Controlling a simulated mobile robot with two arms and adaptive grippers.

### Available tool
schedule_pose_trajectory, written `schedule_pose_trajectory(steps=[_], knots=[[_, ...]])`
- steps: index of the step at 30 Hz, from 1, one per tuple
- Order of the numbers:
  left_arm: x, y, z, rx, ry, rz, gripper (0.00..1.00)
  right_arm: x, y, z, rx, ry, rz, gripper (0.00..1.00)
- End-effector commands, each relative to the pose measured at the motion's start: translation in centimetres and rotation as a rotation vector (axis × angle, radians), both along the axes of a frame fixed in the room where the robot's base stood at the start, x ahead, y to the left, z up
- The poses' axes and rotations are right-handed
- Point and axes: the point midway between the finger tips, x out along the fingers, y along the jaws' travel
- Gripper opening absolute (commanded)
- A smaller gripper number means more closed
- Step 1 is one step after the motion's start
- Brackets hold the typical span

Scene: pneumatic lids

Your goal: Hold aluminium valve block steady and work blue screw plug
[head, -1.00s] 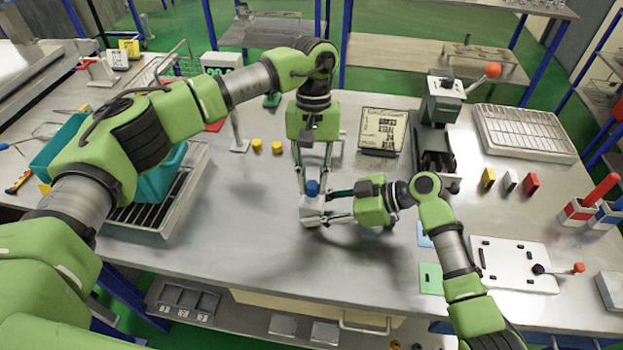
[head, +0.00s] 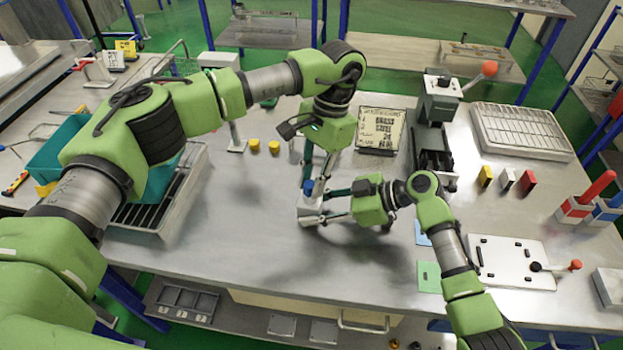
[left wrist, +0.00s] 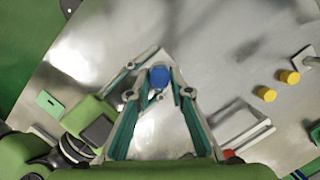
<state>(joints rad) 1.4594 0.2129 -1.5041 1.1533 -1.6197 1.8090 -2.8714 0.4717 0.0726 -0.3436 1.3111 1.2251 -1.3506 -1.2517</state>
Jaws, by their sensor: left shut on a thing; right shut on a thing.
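The aluminium valve block (head: 309,207) stands on the bench near the middle of the head view. My right gripper (head: 322,206) comes in from the right and is shut on the block. The blue screw plug (head: 308,187) sits at the top of the block; whether it is seated in the block I cannot tell. My left gripper (head: 313,183) is above, tilted, with its fingers shut on the blue plug. In the left wrist view the blue plug (left wrist: 159,77) shows between my left fingertips, which hide its sides. The block is mostly hidden there.
Two yellow caps (head: 264,146) lie left of the grippers. A sign plate (head: 378,131) and a dark vise-like fixture (head: 434,150) stand behind to the right. A white plate with a lever (head: 515,262) is at right.

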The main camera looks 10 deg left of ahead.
Motion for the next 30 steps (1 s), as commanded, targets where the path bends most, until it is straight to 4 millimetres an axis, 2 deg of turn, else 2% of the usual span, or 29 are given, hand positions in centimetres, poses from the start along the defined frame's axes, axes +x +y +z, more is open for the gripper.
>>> schedule_pose_trajectory(steps=[1,9,10,12,19,21,30], knots=[[-0.01,0.00,-0.04,0.001,-0.001,-0.034,0.00,-0.24,-0.23,-0.68,-0.012,0.009,0.002,0.17],[0.00,0.01,-0.07,0.000,0.000,-0.063,0.00,-0.24,-0.23,-0.67,-0.012,0.008,0.002,0.17],[0.00,0.01,-0.07,0.000,0.000,-0.063,0.25,-0.24,-0.23,-0.67,-0.012,0.008,0.002,0.17],[0.00,0.01,-0.07,0.000,0.000,-0.062,0.39,-0.23,-0.23,-0.66,-0.012,0.008,0.002,0.17],[0.00,-0.01,-0.06,0.000,0.000,-0.061,0.39,-0.23,-0.22,-0.65,-0.012,0.007,0.002,0.17],[0.00,-0.01,-0.06,0.000,0.000,-0.060,0.34,-0.23,-0.22,-0.64,-0.012,0.007,0.002,0.17],[0.01,0.03,-0.07,-0.002,0.000,-0.024,0.34,-0.22,-0.21,-0.62,-0.012,0.007,0.002,0.17]])
